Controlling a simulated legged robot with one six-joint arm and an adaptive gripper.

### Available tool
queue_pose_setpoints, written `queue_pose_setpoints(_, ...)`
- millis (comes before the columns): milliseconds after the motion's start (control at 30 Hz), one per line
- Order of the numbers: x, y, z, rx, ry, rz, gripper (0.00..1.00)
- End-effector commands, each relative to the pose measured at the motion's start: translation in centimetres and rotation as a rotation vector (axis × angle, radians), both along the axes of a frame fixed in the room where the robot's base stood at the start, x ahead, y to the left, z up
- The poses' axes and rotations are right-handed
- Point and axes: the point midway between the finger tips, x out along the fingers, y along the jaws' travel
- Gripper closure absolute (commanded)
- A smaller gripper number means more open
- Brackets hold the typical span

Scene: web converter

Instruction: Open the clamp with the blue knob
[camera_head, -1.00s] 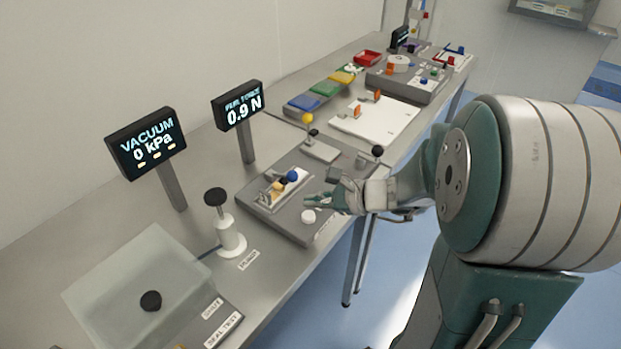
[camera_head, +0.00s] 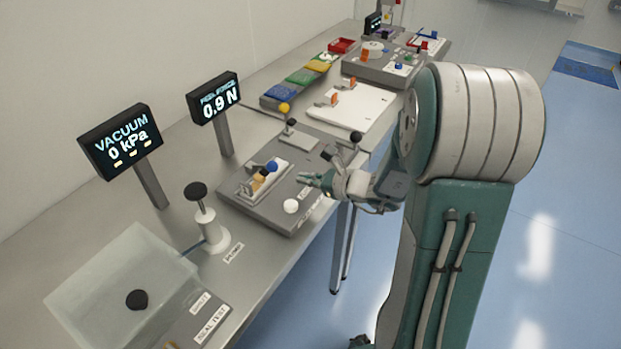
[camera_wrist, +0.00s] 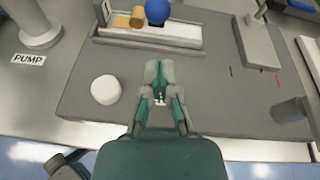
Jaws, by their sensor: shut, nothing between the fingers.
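The blue knob (camera_head: 271,166) sits on a clamp on a pale bar (camera_head: 283,172) on the grey fixture plate (camera_head: 240,200). A tan cylinder (camera_head: 258,180) is beside the knob, to its left. In the wrist view the blue knob (camera_wrist: 157,10) is at the top edge, partly cut off, with the tan cylinder (camera_wrist: 137,17) to its left. My gripper (camera_head: 304,180) is to the right of the knob, apart from it. In the wrist view my gripper (camera_wrist: 160,68) is shut and empty, its fingertips pointing toward the bar, short of the knob.
A white round button (camera_wrist: 105,90) is left of my gripper in the wrist view. A yellow-knobbed lever (camera_head: 284,108) and a black-knobbed lever (camera_head: 356,137) stand behind. A black-topped pump (camera_head: 196,192) and two displays (camera_head: 128,141) are to the left.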

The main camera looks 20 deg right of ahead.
Motion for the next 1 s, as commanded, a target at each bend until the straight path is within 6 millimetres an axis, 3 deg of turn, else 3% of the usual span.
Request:
queue_pose_setpoints(200, 2.8, 2.5, -1.2, 0.000, 0.001, 0.005, 1.00)
queue_pose_setpoints(400, 4.3, 3.5, -1.8, -0.001, 0.001, 0.000, 1.00)
queue_pose_setpoints(1000, 4.5, 3.6, -1.4, -0.020, 0.022, 0.002, 1.00)
